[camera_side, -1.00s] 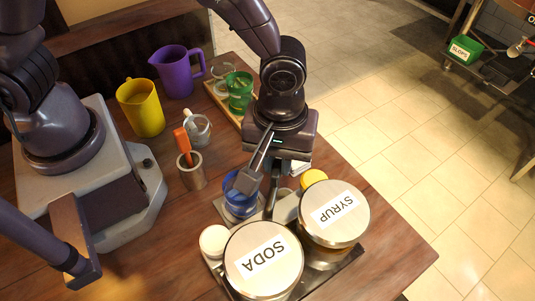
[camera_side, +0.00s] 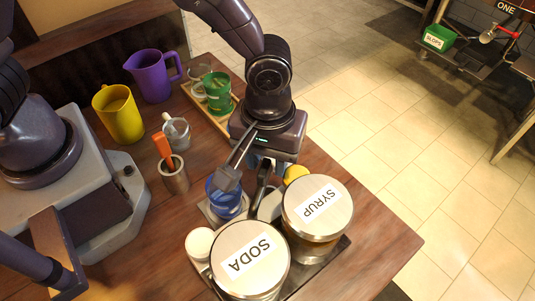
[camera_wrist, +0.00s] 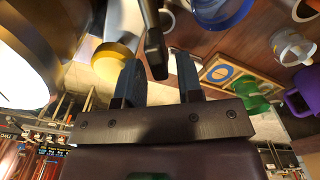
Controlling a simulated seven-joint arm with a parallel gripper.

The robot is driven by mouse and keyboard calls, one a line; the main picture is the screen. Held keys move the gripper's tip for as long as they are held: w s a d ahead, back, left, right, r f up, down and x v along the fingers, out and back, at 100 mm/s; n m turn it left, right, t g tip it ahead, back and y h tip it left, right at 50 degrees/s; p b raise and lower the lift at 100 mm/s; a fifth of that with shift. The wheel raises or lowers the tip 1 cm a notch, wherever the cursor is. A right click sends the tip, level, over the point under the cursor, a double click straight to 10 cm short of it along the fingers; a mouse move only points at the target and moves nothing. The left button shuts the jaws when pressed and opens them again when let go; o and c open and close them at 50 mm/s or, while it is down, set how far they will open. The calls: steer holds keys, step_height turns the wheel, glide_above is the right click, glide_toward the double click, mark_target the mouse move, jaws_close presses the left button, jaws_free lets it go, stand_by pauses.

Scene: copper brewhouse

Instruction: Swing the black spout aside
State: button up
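The black spout (camera_side: 264,178) is a narrow dark bar, standing up between the blue cup (camera_side: 225,199) and the SYRUP container (camera_side: 317,209). In the wrist view the spout (camera_wrist: 154,42) reaches down from the top, its end between the two finger pads. My gripper (camera_wrist: 160,75) is open, with a gap showing on each side of the spout. In the side view my gripper (camera_side: 262,165) is above and behind the containers, its fingers partly hidden by its own body and the spout.
The SODA container (camera_side: 250,258) stands in front, beside a white lid (camera_side: 200,242). A yellow cap (camera_side: 296,173) is close right of my gripper. A steel holder (camera_side: 174,177), yellow jug (camera_side: 119,114), purple jug (camera_side: 153,76) and green cup (camera_side: 218,92) stand left and behind.

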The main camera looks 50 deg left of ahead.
stand_by(0.5)
steer(key=s+a+n, duration=0.1)
steer(key=n, duration=0.1)
steer(key=s+a+n, duration=0.1)
steer(key=n, duration=0.1)
steer(key=s+n, duration=0.1)
steer(key=n, duration=0.1)
steer(key=shift+s+a+n, duration=0.3)
steer(key=shift+a+n, duration=0.1)
step_height(320, 180, up, 13)
steer(key=s+n, duration=0.2)
steer(key=n, duration=0.1)
steer(key=s+a+r+m+t, duration=0.1)
steer(key=a+r+m, duration=0.3)
steer(key=a+m, duration=0.4)
steer(key=s+a+r+m+t, duration=0.2)
steer(key=a+r+m+t, duration=0.2)
steer(key=a+m, duration=0.5)
